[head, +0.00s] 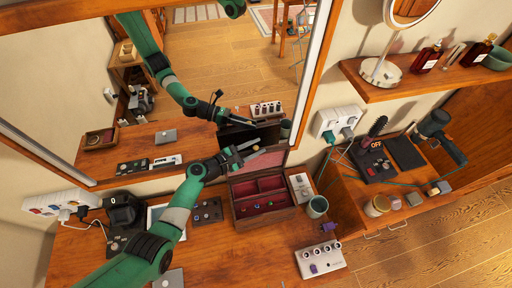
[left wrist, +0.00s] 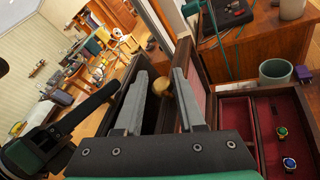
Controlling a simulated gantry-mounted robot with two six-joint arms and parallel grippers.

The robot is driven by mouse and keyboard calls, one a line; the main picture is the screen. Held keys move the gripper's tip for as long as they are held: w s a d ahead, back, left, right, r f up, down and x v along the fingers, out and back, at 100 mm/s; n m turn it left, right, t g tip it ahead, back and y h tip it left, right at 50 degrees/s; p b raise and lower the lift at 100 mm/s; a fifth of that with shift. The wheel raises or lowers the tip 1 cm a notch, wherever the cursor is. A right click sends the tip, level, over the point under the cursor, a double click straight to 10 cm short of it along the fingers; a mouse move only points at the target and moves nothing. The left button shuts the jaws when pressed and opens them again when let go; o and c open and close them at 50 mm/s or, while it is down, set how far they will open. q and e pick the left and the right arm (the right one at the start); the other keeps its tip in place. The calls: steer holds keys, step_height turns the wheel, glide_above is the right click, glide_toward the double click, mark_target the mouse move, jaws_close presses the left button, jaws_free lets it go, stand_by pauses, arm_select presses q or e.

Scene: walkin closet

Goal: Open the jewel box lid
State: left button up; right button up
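The jewel box (head: 262,208) is dark wood with red-lined compartments and stands on the dresser against the mirror. Its lid (head: 268,161) is raised, standing up at the back with its pinkish-red lining showing. The box interior (left wrist: 238,123) is exposed at the right of the left wrist view, with small rings inside. My left gripper (head: 243,154) is at the upper left part of the lid. In the left wrist view its two fingers (left wrist: 158,100) are apart, with the right one against or close to the lid (left wrist: 198,98); contact is unclear. My right gripper is not in view.
A green cup (head: 317,206) and a white tray of small items (head: 320,260) stand right of the box. A dark ring tray (head: 207,211) lies left of it. The large mirror (head: 215,70) rises close behind and reflects my arm. The dresser front (head: 225,255) is clear.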

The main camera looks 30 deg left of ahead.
arm_select(q)
steer(key=shift+o, duration=0.5)
steer(key=shift+f, duration=0.2)
steer(key=shift+s, duration=0.1)
steer(key=shift+d+f, duration=0.1)
steer(key=shift+s, duration=0.2)
steer(key=p+v, duration=0.2)
steer(key=shift+s+r, duration=0.2)
steer(key=shift+r, duration=0.15)
steer(key=p+v, duration=0.1)
steer(key=v, duration=0.7)
steer(key=shift+s+a+r+p, duration=0.25)
steer(key=shift+a+p, duration=0.1)
steer(key=shift+a, duration=0.1)
